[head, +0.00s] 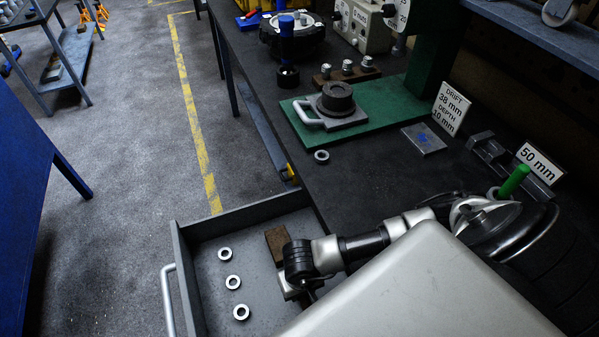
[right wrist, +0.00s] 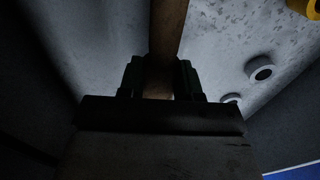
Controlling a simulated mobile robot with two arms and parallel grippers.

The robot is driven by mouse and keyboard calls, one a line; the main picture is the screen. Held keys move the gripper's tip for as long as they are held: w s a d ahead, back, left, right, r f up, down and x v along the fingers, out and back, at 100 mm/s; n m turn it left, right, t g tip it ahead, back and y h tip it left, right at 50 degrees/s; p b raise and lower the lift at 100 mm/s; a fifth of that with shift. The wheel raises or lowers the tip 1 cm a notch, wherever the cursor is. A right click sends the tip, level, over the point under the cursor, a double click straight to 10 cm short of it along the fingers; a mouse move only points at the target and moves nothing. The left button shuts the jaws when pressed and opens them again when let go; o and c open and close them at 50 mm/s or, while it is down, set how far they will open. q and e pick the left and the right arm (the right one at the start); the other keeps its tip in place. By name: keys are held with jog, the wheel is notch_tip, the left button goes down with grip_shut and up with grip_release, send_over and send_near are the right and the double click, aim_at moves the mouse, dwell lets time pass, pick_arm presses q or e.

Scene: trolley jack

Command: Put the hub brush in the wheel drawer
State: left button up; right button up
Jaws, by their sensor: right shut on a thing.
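The hub brush shows as a brown, wooden-looking piece (head: 277,243) inside the open grey drawer (head: 185,262) in the head view. In the right wrist view the brown bar (right wrist: 168,30) runs up from between the fingers. My right gripper (right wrist: 160,78) is shut on it, low over the drawer floor. Whether the brush touches the floor cannot be told. In the head view my right arm comes from the right over the bench edge and hides the fingertips and part of the brush. My left gripper is not in view.
Three metal rings (head: 232,282) lie on the drawer floor, left of the brush. The bench (head: 375,185) carries a loose ring (head: 321,156), a green base (head: 375,105) with a handled plate, and a green-handled item (head: 514,181). A blue table (head: 35,190) stands at left.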

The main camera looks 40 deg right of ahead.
notch_tip(320, 180, down, 2)
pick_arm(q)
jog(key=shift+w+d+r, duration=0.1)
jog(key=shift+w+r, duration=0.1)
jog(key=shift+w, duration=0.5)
pick_arm(e)
jog(key=shift+f, duration=0.15)
jog(key=o, duration=1)
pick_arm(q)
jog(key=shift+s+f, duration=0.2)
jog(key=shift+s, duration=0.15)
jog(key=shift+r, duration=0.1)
pick_arm(e)
jog(key=shift+r, duration=0.3)
pick_arm(q)
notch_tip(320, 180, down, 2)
jog(key=shift+b, duration=1)
pick_arm(e)
notch_tip(320, 180, up, 12)
